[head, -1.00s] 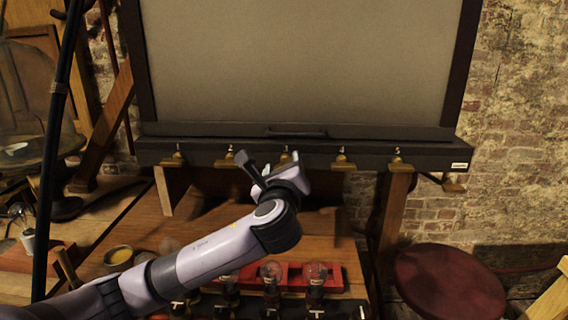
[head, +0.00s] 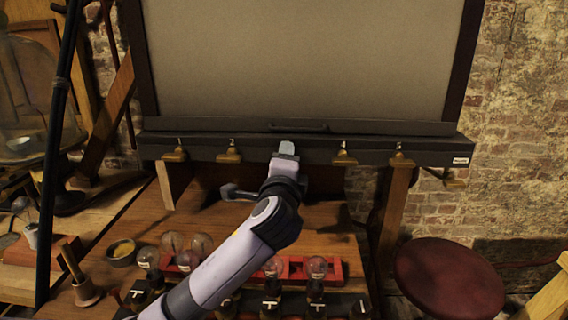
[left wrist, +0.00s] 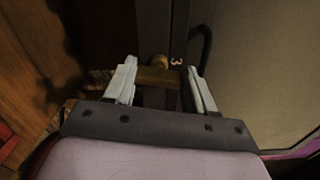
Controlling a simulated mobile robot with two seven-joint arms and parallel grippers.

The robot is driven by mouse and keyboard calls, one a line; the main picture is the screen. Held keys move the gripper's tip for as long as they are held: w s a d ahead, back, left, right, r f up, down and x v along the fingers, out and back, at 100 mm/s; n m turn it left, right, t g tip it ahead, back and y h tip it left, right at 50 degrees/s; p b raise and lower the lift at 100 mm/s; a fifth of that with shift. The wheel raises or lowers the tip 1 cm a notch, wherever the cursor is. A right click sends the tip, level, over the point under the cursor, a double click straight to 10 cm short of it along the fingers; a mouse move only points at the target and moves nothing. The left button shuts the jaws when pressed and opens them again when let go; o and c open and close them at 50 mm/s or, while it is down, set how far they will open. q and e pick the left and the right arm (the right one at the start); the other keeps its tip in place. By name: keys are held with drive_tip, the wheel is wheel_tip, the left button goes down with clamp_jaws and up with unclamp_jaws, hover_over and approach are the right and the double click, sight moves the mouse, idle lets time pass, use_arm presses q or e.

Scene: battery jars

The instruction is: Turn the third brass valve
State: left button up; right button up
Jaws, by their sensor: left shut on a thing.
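The third brass valve (left wrist: 158,76) shows in the left wrist view beside a small "3" mark, its bar-shaped handle lying between my fingers. My left gripper (head: 286,150) is at the dark rail, and it also shows in the left wrist view (left wrist: 158,72) with a finger on each side of the handle, shut on it. In the head view the gripper hides the third valve. Other brass valves stand on either side along the rail: first (head: 175,155), second (head: 230,155), fourth (head: 345,159) and fifth (head: 400,160). My right gripper is not in view.
The dark rail (head: 436,153) runs below a large pale panel (head: 300,60). Below it, a wooden bench holds red trays (head: 331,272) and glass bulbs (head: 172,242). A round red stool (head: 448,277) stands at the right. A dark pole (head: 60,130) rises at the left.

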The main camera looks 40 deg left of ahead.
use_arm(q)
drive_tip(key=shift+f+n, duration=0.1)
drive_tip(key=shift+n, duration=0.8)
drive_tip(key=o, duration=1)
drive_tip(key=shift+o, duration=0.2)
drive_tip(key=b+v, duration=0.1)
drive_tip(key=v, duration=0.6)
drive_tip(key=shift+d, duration=0.1)
